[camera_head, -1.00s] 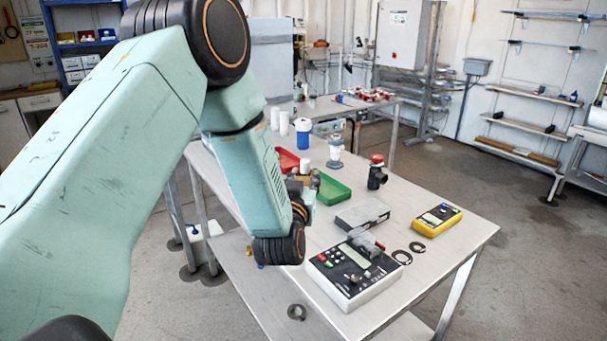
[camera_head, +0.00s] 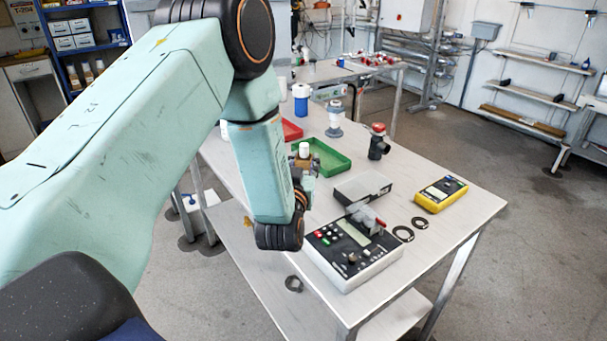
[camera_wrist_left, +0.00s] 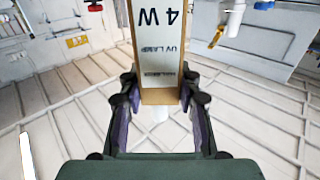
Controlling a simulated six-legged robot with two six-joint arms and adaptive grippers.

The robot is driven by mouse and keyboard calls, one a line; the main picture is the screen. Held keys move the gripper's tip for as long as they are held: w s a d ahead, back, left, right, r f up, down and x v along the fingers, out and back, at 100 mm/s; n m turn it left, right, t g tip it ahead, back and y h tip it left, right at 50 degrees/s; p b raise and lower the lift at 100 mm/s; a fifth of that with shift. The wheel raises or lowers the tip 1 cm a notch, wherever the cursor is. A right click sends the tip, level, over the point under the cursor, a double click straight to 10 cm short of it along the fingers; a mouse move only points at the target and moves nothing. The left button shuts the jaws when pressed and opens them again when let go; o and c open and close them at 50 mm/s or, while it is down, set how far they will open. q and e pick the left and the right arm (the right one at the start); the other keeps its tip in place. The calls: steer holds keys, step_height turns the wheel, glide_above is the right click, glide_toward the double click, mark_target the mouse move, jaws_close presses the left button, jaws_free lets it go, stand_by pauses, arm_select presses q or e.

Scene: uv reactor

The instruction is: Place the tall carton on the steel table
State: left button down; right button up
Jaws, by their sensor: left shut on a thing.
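The tall carton (camera_wrist_left: 160,50) is in the left wrist view, a brown box with a white printed face reading "4 W" and "UV LAMP". My left gripper (camera_wrist_left: 161,98) is shut on its near end, one finger on each side. In the head view my left gripper (camera_head: 307,172) is small and partly hidden behind my own wrist, over the left side of the table in the picture; the carton is mostly hidden there. The steel table (camera_head: 432,240) runs from the front right to the back. My right gripper is not in view.
Bare table shows between the green tray and control box.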

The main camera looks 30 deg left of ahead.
arm_select(q)
steer(key=f, duration=0.4)
steer(key=shift+w+a+f+b, duration=0.15)
steer(key=shift+a+b, duration=0.1)
steer(key=shift+b, duration=0.05)
steer(key=shift+d, duration=0.15)
steer(key=c, duration=1)
jaws_free()
steer(key=shift+f, duration=0.15)
steer(key=shift+o, duration=0.3)
steer(key=shift+r, duration=0.2)
steer(key=v, duration=1.2)
